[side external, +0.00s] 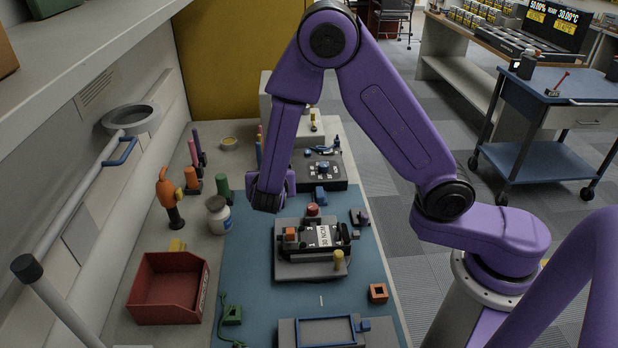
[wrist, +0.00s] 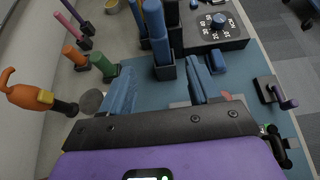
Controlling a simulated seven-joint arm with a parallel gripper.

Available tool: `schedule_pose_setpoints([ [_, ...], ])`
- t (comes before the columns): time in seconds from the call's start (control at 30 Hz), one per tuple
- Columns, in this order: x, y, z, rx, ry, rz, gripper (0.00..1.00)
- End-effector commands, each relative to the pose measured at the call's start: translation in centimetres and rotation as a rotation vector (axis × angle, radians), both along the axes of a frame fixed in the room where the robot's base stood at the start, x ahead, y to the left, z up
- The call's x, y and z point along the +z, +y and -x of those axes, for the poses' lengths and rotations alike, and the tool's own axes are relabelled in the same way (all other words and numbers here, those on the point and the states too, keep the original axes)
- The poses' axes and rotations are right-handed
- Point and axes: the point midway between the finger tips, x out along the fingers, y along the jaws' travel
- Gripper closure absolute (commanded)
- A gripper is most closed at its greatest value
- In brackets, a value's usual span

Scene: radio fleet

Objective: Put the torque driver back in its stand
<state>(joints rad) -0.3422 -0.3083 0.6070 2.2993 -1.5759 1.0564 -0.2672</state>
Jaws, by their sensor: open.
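Several coloured handled tools stand in dark holders; I cannot tell for certain which is the torque driver. A blue-handled tool (wrist: 160,48) stands upright in a dark block stand (wrist: 165,72), ahead of my fingers in the wrist view. My gripper (side external: 270,197) hangs above the blue mat, behind the radio. In the wrist view my gripper (wrist: 160,85) has its blue fingers spread wide with nothing between them. A purple-handled tool (wrist: 284,100) is at the right by a dark block (wrist: 266,88).
An open radio (side external: 318,240) lies on a grey fixture. A dial box (side external: 322,172) stands behind it. Orange (wrist: 73,55) and green (wrist: 103,65) handles, an orange-and-black tool (side external: 168,197), a jar (side external: 218,214) and a red bin (side external: 168,288) line the left.

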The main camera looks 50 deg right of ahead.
Motion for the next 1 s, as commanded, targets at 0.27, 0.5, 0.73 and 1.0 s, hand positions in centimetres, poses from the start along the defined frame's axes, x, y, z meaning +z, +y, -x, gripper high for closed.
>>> schedule_pose_setpoints([
  [0.27,0.9,-0.6,0.7,-0.054,-0.021,-0.049,0.38],
  [0.5,3.1,-2.6,4.4,-0.264,-0.078,-0.258,0.38],
  [0.73,4.3,-4.1,9.5,-0.479,-0.095,-0.493,0.38],
  [1.0,5.3,-4.8,16.9,-0.728,-0.048,-0.775,0.38],
])
